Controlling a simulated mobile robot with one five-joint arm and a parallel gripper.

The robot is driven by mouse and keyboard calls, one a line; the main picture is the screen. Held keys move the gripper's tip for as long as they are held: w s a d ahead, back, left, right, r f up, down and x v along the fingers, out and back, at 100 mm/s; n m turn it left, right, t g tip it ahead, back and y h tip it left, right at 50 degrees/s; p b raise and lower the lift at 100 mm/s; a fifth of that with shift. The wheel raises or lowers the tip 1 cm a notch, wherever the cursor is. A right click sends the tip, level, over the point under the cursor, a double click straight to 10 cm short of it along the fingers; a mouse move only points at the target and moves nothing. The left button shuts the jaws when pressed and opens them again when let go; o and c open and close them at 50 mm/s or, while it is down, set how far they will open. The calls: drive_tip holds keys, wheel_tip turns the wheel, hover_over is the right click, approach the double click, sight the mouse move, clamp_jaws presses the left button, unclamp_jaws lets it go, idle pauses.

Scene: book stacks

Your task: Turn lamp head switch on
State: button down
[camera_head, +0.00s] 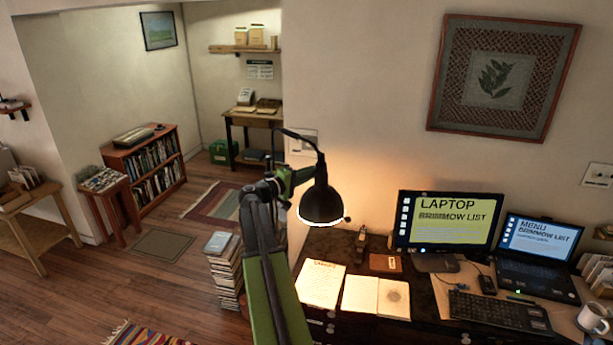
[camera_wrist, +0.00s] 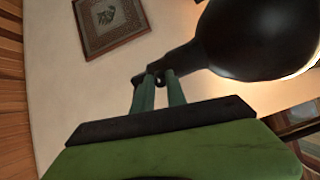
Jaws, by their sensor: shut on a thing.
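A black desk lamp's head (camera_head: 321,203) hangs from a curved arm above the desk's left part, its opening downward. Its rim and the wall behind glow warm, so the lamp is lit. My gripper (camera_head: 290,177) is at the narrow top of the lamp head, on its left. In the wrist view the dark lamp head (camera_wrist: 258,40) fills the upper right. My gripper's fingers (camera_wrist: 158,82) are closed around a small dark part at its narrow end. I cannot tell for sure whether that part is the switch. A small knob shows on the shade's right side.
Below the lamp, the desk (camera_head: 345,243) holds papers, an open notebook (camera_head: 376,296), a monitor (camera_head: 447,222), a laptop (camera_head: 540,250), a keyboard (camera_head: 498,311) and a mug (camera_head: 594,318). A book stack (camera_head: 225,270) stands on the floor left of the desk.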

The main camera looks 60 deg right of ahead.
drive_tip(key=shift+d+r, duration=0.1)
idle(0.3)
drive_tip(key=c, duration=1.3)
unclamp_jaws()
drive_tip(key=shift+s+d, duration=0.1)
drive_tip(key=shift+s, duration=0.05)
drive_tip(key=shift+c, duration=0.2)
drive_tip(key=v, duration=1.7)
drive_tip(key=shift+a, duration=0.35)
